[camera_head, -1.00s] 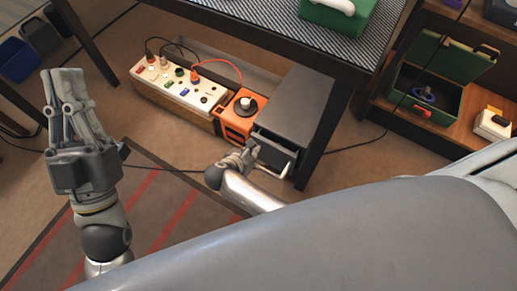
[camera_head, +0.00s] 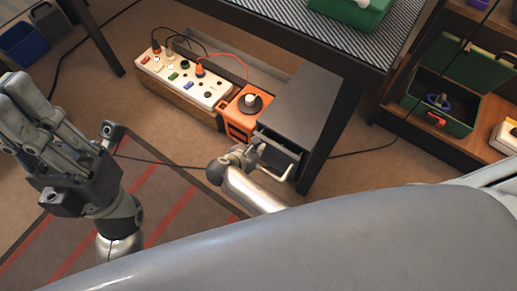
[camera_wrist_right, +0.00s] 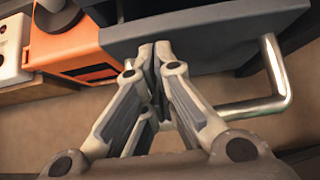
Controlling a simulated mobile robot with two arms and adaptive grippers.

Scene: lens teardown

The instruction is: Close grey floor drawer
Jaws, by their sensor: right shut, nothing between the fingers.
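The grey drawer (camera_head: 279,157) sits low in a dark grey cabinet (camera_head: 300,105) beneath the table and juts a little out of it. Its silver bar handle (camera_head: 273,175) also shows in the right wrist view (camera_wrist_right: 272,88). My right gripper (camera_head: 248,153) is shut and empty at the drawer front. In the right wrist view its fingertips (camera_wrist_right: 155,52) meet at the drawer's front panel (camera_wrist_right: 205,33), left of the handle's bend; I cannot tell whether they touch. My left gripper (camera_head: 18,90) is raised at the far left, away from the drawer; its jaw opening is unclear.
An orange box (camera_head: 240,112) with a black knob stands just left of the cabinet, beside a white power strip (camera_head: 185,80). A dark table leg (camera_head: 325,155) stands close right of the drawer. A black cable crosses the floor. A green case (camera_head: 440,100) lies open on the right shelf.

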